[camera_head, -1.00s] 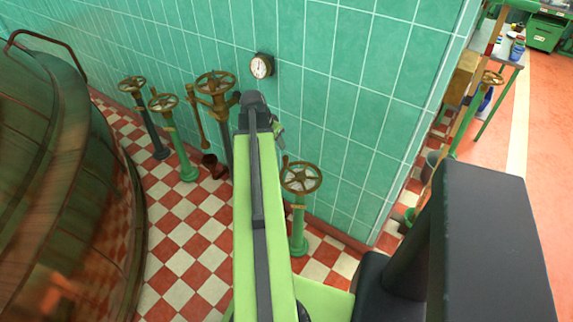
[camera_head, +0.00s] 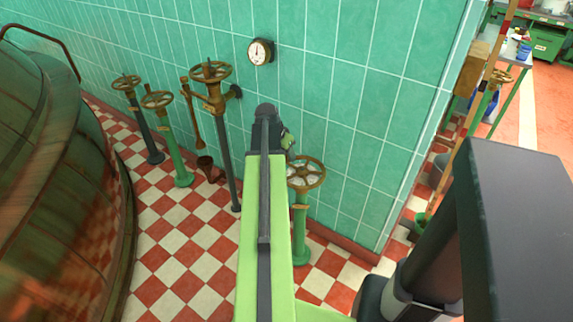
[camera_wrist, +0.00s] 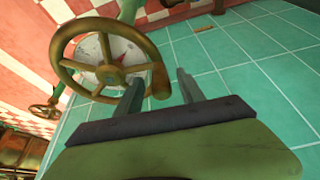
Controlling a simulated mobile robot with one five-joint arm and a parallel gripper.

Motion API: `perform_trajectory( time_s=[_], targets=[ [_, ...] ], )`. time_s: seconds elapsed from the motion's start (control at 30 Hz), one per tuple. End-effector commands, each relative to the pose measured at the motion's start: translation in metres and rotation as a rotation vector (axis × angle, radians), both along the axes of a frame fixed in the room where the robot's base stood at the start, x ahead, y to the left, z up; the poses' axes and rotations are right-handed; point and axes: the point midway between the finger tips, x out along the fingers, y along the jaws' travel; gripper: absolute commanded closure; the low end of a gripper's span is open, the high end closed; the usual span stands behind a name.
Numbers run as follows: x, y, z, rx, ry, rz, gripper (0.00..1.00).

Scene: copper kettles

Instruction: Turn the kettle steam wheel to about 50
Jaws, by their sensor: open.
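A brass spoked handwheel (camera_head: 313,163) on a green post stands by the tiled wall, right of my arm's end. It fills the upper left of the wrist view, with a pale disc (camera_wrist: 118,50) bearing a red mark behind its spokes. A brown knob (camera_wrist: 160,82) shows at its rim. My gripper (camera_wrist: 160,77) is open, and the knob appears between its two fingers in the picture. The left finger overlaps the rim; I cannot tell whether it touches. In the head view my arm hides the fingers. No number on the disc is readable.
More handwheels stand left along the wall: one on a tall post (camera_head: 210,71), one on a green post (camera_head: 157,99) and one on a dark post (camera_head: 126,82). A round gauge (camera_head: 260,51) is on the wall. A large copper kettle (camera_head: 60,190) fills the left.

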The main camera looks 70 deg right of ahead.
Motion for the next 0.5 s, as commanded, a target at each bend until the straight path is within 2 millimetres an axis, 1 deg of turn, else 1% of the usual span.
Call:
perform_trajectory(
  time_s=[0.03,0.07,0.33,0.5],
  targets=[
    [-0.0005,-0.0027,-0.0102,0.000,0.000,0.000,0.54],
    [-0.0008,-0.0035,-0.0112,0.000,0.000,0.000,0.54],
    [-0.0017,-0.0041,-0.0091,0.000,0.000,0.000,0.54],
    [-0.0019,-0.0041,-0.0092,0.000,0.001,0.000,0.76]
  ],
)
